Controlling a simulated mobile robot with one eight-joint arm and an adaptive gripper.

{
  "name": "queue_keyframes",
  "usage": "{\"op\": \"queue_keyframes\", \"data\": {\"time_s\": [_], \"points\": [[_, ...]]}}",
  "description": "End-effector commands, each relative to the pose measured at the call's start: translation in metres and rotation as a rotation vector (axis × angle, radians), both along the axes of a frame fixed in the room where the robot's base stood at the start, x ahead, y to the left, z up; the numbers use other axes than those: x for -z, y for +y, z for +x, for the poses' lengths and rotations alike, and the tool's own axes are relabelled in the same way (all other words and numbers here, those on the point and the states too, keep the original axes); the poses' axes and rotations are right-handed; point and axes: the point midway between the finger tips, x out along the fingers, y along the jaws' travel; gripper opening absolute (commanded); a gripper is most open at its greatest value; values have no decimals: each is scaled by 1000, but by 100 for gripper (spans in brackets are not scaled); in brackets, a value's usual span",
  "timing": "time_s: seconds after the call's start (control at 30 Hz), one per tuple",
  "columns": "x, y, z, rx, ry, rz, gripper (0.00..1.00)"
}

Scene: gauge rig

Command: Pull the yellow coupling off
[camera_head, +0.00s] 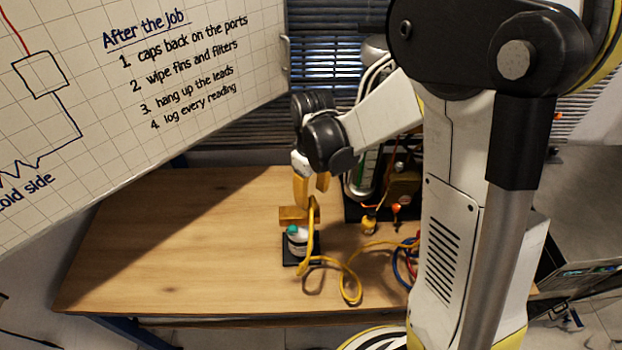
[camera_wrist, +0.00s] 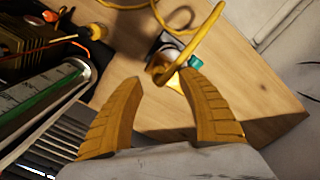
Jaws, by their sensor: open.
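In the wrist view, a yellow ring-like hose end (camera_wrist: 160,72) shows beside the teal cap (camera_wrist: 195,62). I take it for the yellow coupling, but its exact seat is unclear. My gripper (camera_head: 312,187) is above the bottle, pointing down. In the wrist view, my gripper (camera_wrist: 166,88) has its yellow fingers wide apart, nothing between them, with the hose end beyond the tips. A yellowish block-like shape (camera_head: 292,215) shows just above the bottle.
A rig (camera_head: 392,185) with pipes stands at the back right. A yellow fitting (camera_head: 369,225) is at its front; it also shows in the wrist view (camera_wrist: 97,31). Blue and red hoses (camera_head: 408,262) lie at right. The wooden table (camera_head: 170,240) is clear at left; a whiteboard (camera_head: 130,100) overhangs.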

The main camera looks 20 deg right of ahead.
Motion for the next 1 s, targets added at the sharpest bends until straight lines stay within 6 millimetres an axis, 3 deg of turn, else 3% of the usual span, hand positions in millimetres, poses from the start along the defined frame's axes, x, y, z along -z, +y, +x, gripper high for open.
{"op": "queue_keyframes", "data": {"time_s": [0.1,0.3,0.67,0.8,0.83,1.0], "points": [[23,0,0,0,0,0,46],[43,0,0,0,0,0,46],[47,0,0,1,-1,0,46],[47,0,0,1,-1,0,5],[47,0,0,1,-1,0,0],[47,0,0,1,0,0,0]]}}
